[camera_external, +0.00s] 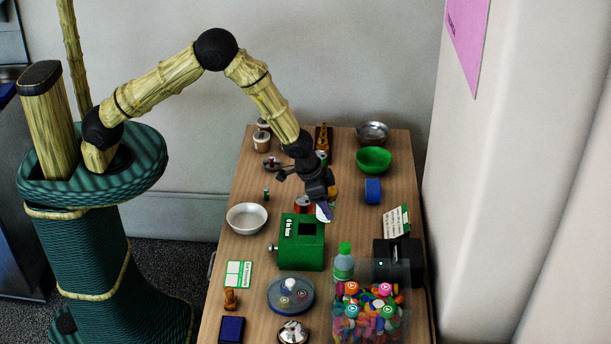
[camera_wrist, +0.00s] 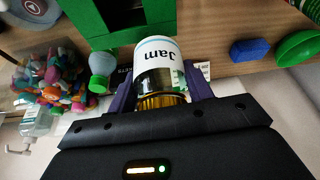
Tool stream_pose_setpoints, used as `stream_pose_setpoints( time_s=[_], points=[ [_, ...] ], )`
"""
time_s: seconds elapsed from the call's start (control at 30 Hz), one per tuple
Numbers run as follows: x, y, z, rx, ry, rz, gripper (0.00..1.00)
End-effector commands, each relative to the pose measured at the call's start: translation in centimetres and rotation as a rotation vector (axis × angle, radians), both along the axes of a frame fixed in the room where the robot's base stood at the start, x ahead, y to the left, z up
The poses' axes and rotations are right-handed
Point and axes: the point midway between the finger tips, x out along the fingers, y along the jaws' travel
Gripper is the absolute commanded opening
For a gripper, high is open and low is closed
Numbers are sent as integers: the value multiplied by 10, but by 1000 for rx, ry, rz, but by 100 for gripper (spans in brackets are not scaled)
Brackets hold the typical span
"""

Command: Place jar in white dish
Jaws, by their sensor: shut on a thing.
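My gripper (camera_wrist: 158,78) is shut on a jar (camera_wrist: 155,54) with a white label reading "Jam" and a gold lid; the lid end points toward the wrist. In the external view my gripper (camera_external: 324,208) is above the table, beside and above the green box, and mostly hides the jar. The white dish (camera_external: 247,231) is a shallow, pale round bowl at the table's left side. It looks empty and is to the left of my gripper. I do not make it out in the wrist view.
A green box (camera_external: 300,256) with an opening on top stands between the dish and a clear bin of colourful pieces (camera_external: 368,312). A green-capped bottle (camera_external: 344,264) stands beside the bin. A green bowl (camera_external: 373,160), metal bowl (camera_external: 372,132) and blue block (camera_external: 373,191) are at right.

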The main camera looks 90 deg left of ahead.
Motion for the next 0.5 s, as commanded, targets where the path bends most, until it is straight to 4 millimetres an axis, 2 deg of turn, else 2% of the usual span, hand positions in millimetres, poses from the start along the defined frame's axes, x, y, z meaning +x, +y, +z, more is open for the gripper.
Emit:
stream_pose_setpoints(
  time_s=[0.03,0.27,0.5],
  points=[
    [-8,-1,9,0,4,-5,24],
    [-43,-6,22,-4,4,-23,24],
    [-88,-6,38,-14,1,-5,24]
  ],
)
